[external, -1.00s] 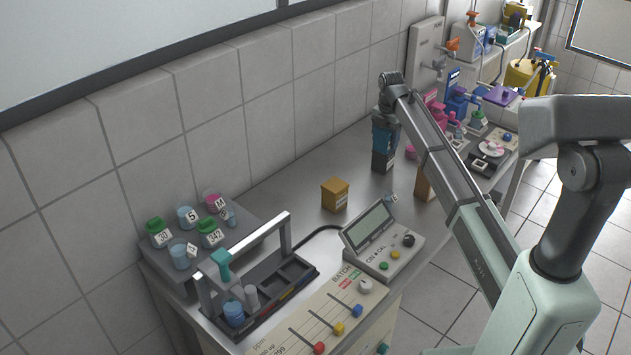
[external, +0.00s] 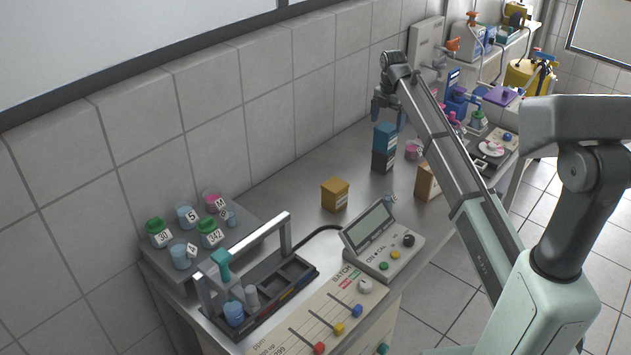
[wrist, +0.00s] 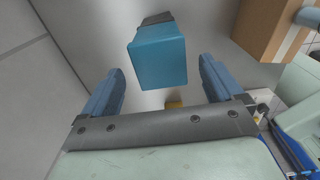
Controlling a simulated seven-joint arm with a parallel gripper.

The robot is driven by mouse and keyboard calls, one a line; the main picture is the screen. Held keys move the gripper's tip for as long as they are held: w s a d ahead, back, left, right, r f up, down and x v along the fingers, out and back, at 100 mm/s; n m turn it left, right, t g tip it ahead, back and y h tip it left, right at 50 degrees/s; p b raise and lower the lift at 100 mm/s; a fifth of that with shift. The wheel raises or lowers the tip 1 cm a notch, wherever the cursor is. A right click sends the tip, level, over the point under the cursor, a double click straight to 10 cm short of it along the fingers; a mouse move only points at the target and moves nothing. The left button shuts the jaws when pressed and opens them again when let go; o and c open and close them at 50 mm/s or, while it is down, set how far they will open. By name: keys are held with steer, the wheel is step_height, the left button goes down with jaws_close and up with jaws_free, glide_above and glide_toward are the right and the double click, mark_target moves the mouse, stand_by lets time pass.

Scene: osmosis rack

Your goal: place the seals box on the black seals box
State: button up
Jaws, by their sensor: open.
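A blue box (external: 385,138) sits on top of a black box (external: 383,160) on the bench, and the two form a small upright stack. No lettering is readable on the blue box, so I cannot tell from print that it is the seals box. My gripper (external: 387,112) is above the stack, open and empty. In the wrist view the blue box (wrist: 158,58) lies between and beyond the two blue fingers of my gripper (wrist: 160,85), touching neither. A dark edge of the black box (wrist: 155,18) shows behind it.
A yellow box (external: 335,195) stands alone left of the stack, and a brown box (external: 428,181) stands to its right. A pink-lidded jar (external: 411,151) is close by on the right. The tiled wall rises behind. The bench between stack and yellow box is clear.

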steer(key=shift+r, duration=2.65)
steer(key=shift+d, duration=0.1)
